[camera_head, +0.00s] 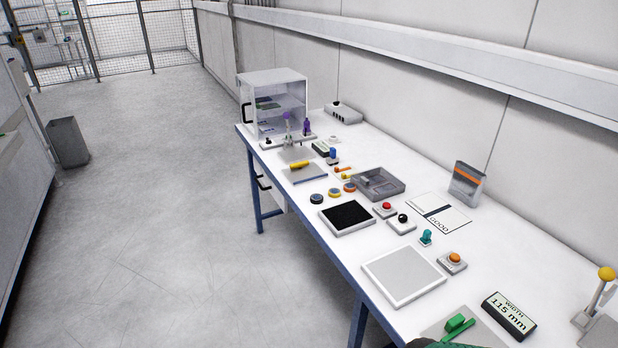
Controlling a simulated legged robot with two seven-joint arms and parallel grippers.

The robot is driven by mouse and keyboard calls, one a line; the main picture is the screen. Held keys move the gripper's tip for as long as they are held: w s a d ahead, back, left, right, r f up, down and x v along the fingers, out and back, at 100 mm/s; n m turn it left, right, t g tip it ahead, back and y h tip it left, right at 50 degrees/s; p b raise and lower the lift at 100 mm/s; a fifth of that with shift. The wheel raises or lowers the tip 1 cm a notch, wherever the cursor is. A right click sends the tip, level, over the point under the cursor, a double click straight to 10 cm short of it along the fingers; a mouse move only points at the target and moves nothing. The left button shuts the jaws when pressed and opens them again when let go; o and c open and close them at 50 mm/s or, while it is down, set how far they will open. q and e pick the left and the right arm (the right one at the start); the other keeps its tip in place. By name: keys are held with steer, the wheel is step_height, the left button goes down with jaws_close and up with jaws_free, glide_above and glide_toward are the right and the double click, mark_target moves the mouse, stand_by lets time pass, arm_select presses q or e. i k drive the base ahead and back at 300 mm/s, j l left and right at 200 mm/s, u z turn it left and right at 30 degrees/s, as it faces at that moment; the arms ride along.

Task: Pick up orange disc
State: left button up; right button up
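The orange disc (350,187) is a small round piece with a dark centre, lying flat on the white table. It is at the right end of a short row, beside a yellow disc (334,193) and a dark blue-grey disc (316,198). The grey divided tray (379,195) stands close to its right. Neither of my grippers can be made out in the head view.
A black-topped square plate (366,223) lies in front of the discs. A red button (386,206) and an orange button (455,258) stand further right. A clear cabinet (272,79) stands at the far end.

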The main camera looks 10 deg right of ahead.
mark_target(348, 187)
steer(key=i+u, duration=0.25)
steer(key=i, duration=1.05)
steer(key=i+z, duration=0.2)
steer(key=i, duration=0.25)
steer(key=i+j+z, duration=0.25)
steer(key=i, duration=0.25)
